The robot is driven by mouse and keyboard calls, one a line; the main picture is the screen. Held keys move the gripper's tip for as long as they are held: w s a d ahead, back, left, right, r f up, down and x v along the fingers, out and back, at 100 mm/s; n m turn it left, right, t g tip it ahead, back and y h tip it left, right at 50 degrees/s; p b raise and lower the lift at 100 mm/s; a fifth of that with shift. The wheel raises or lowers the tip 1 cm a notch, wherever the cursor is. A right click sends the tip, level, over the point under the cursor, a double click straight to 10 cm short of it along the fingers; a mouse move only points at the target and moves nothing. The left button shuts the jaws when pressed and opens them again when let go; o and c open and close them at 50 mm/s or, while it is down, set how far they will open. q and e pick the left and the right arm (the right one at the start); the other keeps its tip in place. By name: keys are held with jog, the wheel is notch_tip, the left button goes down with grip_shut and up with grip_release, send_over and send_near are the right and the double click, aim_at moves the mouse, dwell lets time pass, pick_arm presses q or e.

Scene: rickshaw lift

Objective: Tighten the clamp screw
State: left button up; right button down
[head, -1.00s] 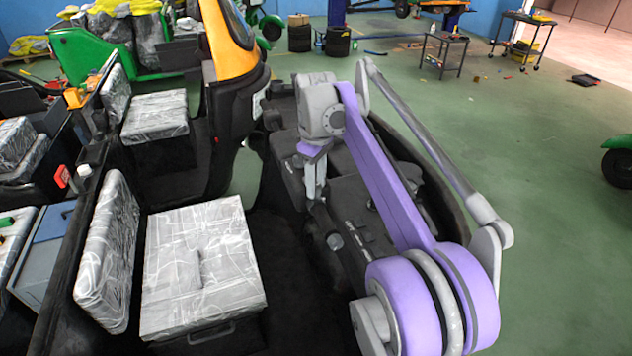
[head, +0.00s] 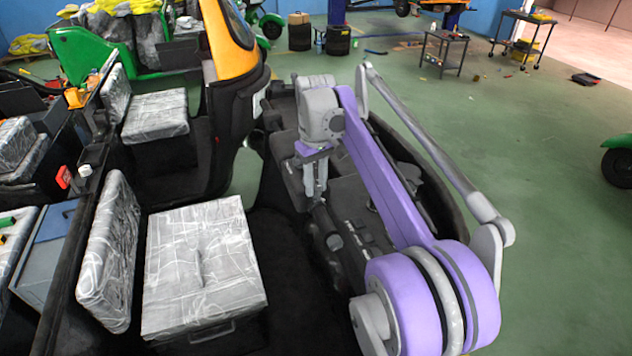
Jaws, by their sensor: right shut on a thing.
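My right arm comes in from the lower right, and its right gripper (head: 315,192) points straight down over the dark machinery on the right side of the rickshaw body. Its grey fingers are shut on the top of a small dark part, which I take to be the clamp screw (head: 322,214). The fingers hide part of it. A dark cylindrical piece with a round end (head: 334,242) lies just below it; the clamp's own outline is hard to make out against the dark parts. My left gripper is not in view.
A plastic-wrapped seat (head: 200,265) stands to the left of the gripper. The yellow and black rickshaw front (head: 235,60) rises behind it. Dark side wall (head: 425,165) borders the work area on the right.

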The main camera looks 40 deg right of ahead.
aim_at(316, 186)
jog(key=c, duration=0.6)
grip_release()
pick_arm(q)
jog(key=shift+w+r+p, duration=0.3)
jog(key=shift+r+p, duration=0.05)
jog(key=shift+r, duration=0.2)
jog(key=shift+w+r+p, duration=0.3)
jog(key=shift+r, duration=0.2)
pick_arm(e)
notch_tip(316, 186, up, 11)
jog(key=shift+f, duration=0.1)
jog(key=s+a+f+t, duration=0.2)
jog(key=s+a+f, duration=0.3)
jog(key=f, duration=0.3)
jog(key=s+a+f+t, duration=0.2)
jog(key=s+a+f, duration=0.4)
jog(key=a+f, duration=0.2)
jog(key=s+a+f+t, duration=0.2)
jog(key=s+a+f, duration=0.4)
jog(key=a+f, duration=0.1)
jog(key=shift+f+n, duration=0.4)
jog(key=shift+f, duration=0.5)
